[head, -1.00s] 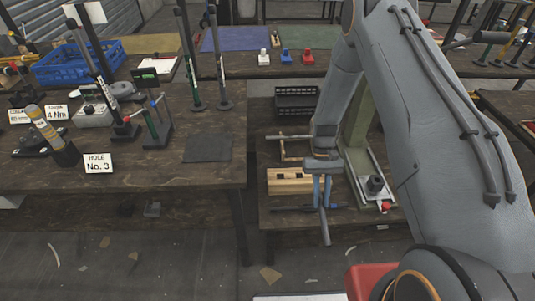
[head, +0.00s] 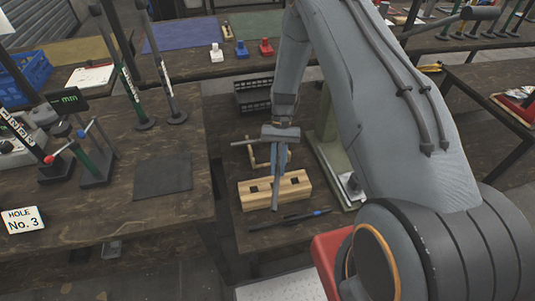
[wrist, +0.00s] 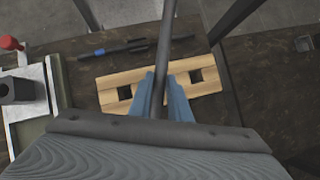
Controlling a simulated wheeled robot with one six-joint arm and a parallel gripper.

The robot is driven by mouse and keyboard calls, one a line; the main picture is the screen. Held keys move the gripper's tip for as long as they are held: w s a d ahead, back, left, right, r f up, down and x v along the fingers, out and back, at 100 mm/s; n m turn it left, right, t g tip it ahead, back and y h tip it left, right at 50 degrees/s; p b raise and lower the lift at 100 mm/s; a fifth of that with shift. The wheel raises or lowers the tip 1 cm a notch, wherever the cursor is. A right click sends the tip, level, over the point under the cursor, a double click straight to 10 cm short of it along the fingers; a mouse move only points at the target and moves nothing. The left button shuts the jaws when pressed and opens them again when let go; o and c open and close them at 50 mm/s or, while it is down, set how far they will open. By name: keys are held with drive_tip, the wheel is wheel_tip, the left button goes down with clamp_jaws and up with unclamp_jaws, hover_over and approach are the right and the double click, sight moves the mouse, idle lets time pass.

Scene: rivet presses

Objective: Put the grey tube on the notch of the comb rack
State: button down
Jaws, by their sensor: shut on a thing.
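My gripper (head: 280,160) has blue fingers and is shut on a slim grey tube (head: 275,192), which hangs down, slightly tilted, in front of a pale wooden block (head: 297,188). In the wrist view the tube (wrist: 164,55) stands out between the fingers (wrist: 165,98), over the middle of the block (wrist: 118,78). The block has two dark square openings, one on each side of the tube. I cannot tell the tube's height above the block. No comb-shaped rack is clear to me. Behind the gripper a brass-coloured frame (head: 252,158) and a grey bar (head: 243,143) are partly hidden.
A dark pen-like tool (head: 290,219) lies in front of the block. A black crate (head: 252,95) stands behind. A green press (head: 328,140) is close on the right. The left table holds a dark mat (head: 162,176) and a Hole No. 3 sign (head: 22,219).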

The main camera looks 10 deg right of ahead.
drive_tip(key=w+d+m+t+y+b, duration=0.35)
drive_tip(key=w+m+t+b, duration=0.25)
drive_tip(key=w+m+b, duration=0.95)
drive_tip(key=shift+n+y, duration=0.35)
drive_tip(key=shift+n, duration=0.5)
drive_tip(key=shift+w+a+f+p, duration=0.1)
drive_tip(key=shift+w+f+p, duration=0.25)
drive_tip(key=shift+f+p, duration=0.85)
drive_tip(key=shift+w+f+p, duration=0.4)
drive_tip(key=shift+f+p, duration=0.15)
drive_tip(key=shift+f, duration=1.1)
drive_tip(key=shift+w+a+f+p, duration=0.1)
drive_tip(key=shift+w+f+p, duration=0.25)
drive_tip(key=shift+f+p, duration=0.85)
drive_tip(key=shift+f+b, duration=0.35)
drive_tip(key=c, duration=1.7)
unclamp_jaws()
drive_tip(key=shift+o, duration=0.2)
